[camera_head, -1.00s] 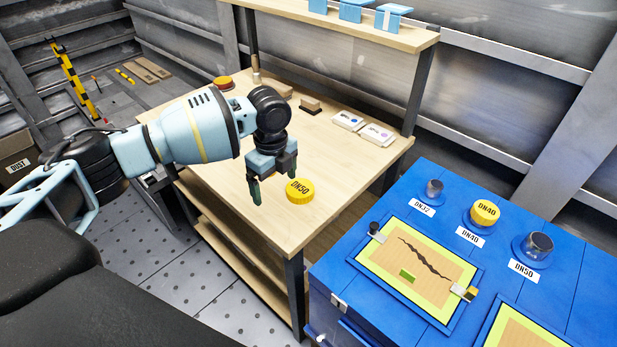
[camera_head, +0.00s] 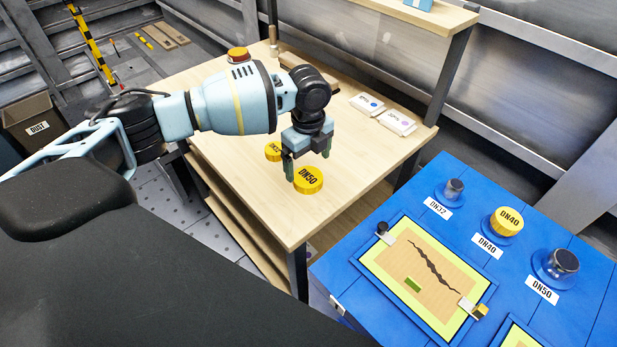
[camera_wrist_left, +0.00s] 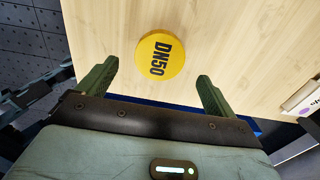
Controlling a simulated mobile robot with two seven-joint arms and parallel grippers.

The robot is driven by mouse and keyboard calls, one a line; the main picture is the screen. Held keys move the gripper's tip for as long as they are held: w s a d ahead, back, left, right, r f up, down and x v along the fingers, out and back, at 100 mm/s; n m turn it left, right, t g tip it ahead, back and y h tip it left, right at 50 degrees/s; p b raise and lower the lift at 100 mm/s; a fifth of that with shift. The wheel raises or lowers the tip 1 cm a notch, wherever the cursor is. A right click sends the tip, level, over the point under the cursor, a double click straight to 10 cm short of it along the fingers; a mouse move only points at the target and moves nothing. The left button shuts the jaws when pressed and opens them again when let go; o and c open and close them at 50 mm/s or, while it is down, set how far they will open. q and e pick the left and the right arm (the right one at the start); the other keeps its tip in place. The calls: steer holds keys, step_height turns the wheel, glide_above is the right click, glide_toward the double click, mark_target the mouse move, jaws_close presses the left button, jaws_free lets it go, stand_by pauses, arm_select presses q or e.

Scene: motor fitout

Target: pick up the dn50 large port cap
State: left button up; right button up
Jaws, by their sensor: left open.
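The DN50 large port cap (camera_head: 308,180) is a round yellow disc with black lettering, lying flat on the wooden bench (camera_head: 240,192) near its front right corner. It also shows in the left wrist view (camera_wrist_left: 160,57), beyond and between the two fingertips. My left gripper (camera_head: 308,166) is open and empty, just above and behind the cap in the head view. In the left wrist view the open fingers (camera_wrist_left: 152,80) stand apart on either side, and I see no contact with the cap. My right gripper is not in view.
A smaller yellow cap (camera_head: 274,151) lies on the bench behind my left gripper. White boxes (camera_head: 397,122) lie at the right edge. A blue cabinet (camera_head: 376,200) with labelled ports stands to the right; a yellow cap (camera_head: 507,221) sits on its DN40 port.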

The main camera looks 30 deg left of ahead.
mark_target(308, 176)
arm_select(q)
steer(key=shift+f, duration=2.5)
steer(key=c, duration=1)
